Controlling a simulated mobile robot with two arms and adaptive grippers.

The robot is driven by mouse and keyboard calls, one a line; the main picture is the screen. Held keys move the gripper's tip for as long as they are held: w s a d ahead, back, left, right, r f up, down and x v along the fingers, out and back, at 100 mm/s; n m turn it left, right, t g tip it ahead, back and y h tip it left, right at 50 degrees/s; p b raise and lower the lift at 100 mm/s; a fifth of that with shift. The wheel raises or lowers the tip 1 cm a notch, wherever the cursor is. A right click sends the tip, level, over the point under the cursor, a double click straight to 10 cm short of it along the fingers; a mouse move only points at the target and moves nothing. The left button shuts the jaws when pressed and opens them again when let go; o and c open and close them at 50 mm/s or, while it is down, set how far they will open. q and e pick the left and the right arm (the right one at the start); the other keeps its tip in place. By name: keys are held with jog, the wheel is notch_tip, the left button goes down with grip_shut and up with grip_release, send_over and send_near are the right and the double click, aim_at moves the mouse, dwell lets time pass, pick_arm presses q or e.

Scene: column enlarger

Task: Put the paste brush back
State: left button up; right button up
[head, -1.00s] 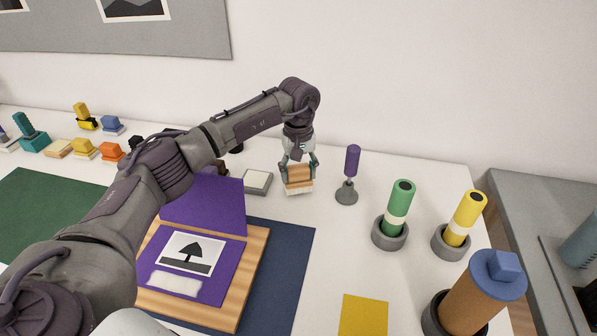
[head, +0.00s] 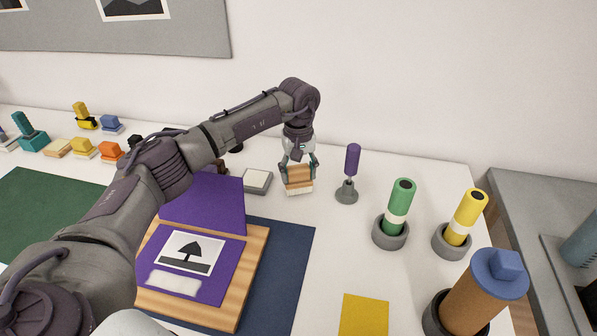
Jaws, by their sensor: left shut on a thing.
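The paste brush (head: 299,177) has a wide wooden body and pale bristles along its lower edge. My left gripper (head: 299,167) points down and is shut on the top of its wooden body. The brush is upright, bristles down, at the back middle of the white table. I cannot tell whether the bristles touch the table. A low grey tray with a pale top (head: 257,181) lies just left of the brush, apart from it. My right gripper is not in view.
A purple-handled tool (head: 352,162) stands in a small grey base close right of the brush. Green (head: 399,205) and yellow (head: 465,216) cylinders stand in grey holders farther right. A purple folder (head: 218,267) lies open on a wooden board, under my left arm.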

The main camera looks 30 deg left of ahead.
pick_arm(q)
jog(key=shift+f, duration=0.35)
dwell(0.4)
jog(key=o, duration=1.5)
jog(key=shift+r, duration=0.15)
jog(key=shift+r+p, duration=2.05)
jog(key=shift+r, duration=1.8)
